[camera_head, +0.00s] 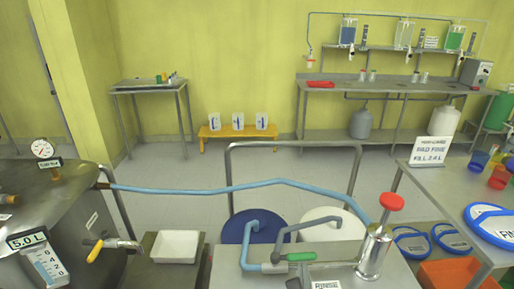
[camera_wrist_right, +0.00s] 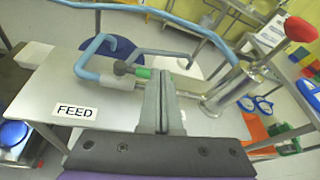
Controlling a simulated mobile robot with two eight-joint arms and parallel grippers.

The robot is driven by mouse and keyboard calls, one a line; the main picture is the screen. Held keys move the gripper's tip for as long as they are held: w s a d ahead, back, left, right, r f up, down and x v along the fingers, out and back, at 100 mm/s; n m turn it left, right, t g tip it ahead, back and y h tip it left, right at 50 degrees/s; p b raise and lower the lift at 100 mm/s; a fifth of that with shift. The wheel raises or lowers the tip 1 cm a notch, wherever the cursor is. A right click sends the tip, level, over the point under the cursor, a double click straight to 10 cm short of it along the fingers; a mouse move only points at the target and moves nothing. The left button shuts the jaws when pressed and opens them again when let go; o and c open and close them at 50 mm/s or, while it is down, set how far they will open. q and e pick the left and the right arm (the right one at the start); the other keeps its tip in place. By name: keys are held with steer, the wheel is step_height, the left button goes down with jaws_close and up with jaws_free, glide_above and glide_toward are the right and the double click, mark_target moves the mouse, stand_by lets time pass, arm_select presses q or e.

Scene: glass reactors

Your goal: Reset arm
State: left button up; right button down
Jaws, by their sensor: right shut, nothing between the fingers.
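My right gripper (camera_wrist_right: 160,78) shows in the right wrist view with its two grey fingers closed together and nothing between them. It points over a steel bench top (camera_wrist_right: 110,80), near the green valve handle (camera_wrist_right: 143,73) and its pipe. I cannot tell from the picture whether the fingertips touch the pipe. My left gripper is not in view.
A red-topped steel pump (camera_head: 376,245) stands right of the valve. A blue hose (camera_head: 230,189) runs across to the steel tank (camera_head: 55,205) at the left. Blue (camera_head: 256,223) and white (camera_head: 326,220) drums stand behind the bench. Open floor lies beyond.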

steer(key=s+a+r+n+y, duration=0.2)
steer(key=a+n+y, duration=0.3)
steer(key=n, duration=1.1)
steer(key=s+f+n+g+y, duration=0.25)
steer(key=s+f+n, duration=0.25)
steer(key=n, duration=0.4)
steer(key=s+d+f+n+g+h, duration=0.6)
steer(key=s+d+f+n+g, duration=0.1)
steer(key=s+d+f+n, duration=0.4)
arm_select(q)
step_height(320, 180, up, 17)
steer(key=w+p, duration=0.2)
steer(key=p, duration=1.3)
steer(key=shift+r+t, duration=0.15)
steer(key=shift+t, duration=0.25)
arm_select(e)
step_height(320, 180, up, 17)
steer(key=w+m, duration=0.1)
steer(key=shift+w+t, duration=0.2)
steer(key=shift+t, duration=0.15)
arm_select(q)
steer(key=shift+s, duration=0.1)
arm_select(e)
steer(key=shift+s+r+y, duration=0.1)
steer(key=shift+s+y, duration=0.1)
steer(key=shift+y, duration=0.05)
steer(key=shift+w, duration=0.1)
